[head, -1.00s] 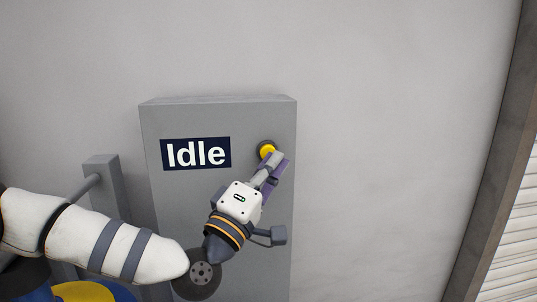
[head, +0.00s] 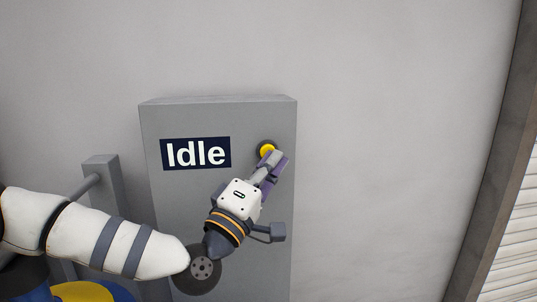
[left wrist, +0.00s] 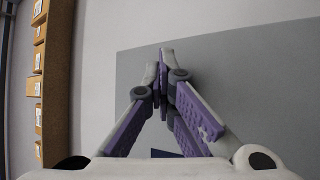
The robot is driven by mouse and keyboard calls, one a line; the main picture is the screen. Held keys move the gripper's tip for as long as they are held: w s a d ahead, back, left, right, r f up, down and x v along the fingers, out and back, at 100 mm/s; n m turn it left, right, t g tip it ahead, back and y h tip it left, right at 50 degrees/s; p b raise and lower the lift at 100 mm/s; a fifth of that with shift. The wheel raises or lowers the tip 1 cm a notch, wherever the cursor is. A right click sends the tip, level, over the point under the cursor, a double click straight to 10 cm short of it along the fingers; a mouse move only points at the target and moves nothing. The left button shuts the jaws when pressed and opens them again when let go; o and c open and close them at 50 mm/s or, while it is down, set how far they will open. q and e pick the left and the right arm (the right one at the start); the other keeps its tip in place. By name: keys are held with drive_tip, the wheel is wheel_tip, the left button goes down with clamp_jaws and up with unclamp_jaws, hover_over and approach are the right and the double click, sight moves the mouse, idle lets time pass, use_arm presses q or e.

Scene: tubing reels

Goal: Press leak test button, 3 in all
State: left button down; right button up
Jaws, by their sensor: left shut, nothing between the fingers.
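The leak test button (head: 266,148) is yellow with a dark ring, at the upper right of a grey cabinet (head: 180,205). A dark display (head: 195,154) on the cabinet reads "Idle". My left gripper (head: 279,156) is shut and empty, its fingertips at the lower right edge of the button in the head view and covering part of it. I cannot tell whether they touch it. In the left wrist view the closed fingers (left wrist: 164,62) point at the grey cabinet face, and the button is hidden. My right gripper is not in view.
A grey post with a bar (head: 100,180) stands left of the cabinet. A blue and yellow reel (head: 80,291) shows at the lower left. Several boxes on a brown shelf (left wrist: 58,90) show in the left wrist view. The wall right of the cabinet is clear.

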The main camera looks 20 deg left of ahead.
use_arm(q)
drive_tip(key=shift+w+a+r, duration=0.2)
drive_tip(key=shift+a+r, duration=0.05)
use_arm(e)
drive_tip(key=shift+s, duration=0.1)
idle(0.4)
use_arm(q)
drive_tip(key=shift+s+d+f+p, duration=0.15)
drive_tip(key=shift+s+d, duration=0.05)
drive_tip(key=shift+s, duration=0.2)
drive_tip(key=shift+s+d+f+p, duration=0.1)
drive_tip(key=shift+s+d+p, duration=0.05)
drive_tip(key=shift+s, duration=0.25)
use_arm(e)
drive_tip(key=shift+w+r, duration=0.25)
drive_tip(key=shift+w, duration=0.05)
use_arm(q)
drive_tip(key=shift+s, duration=0.1)
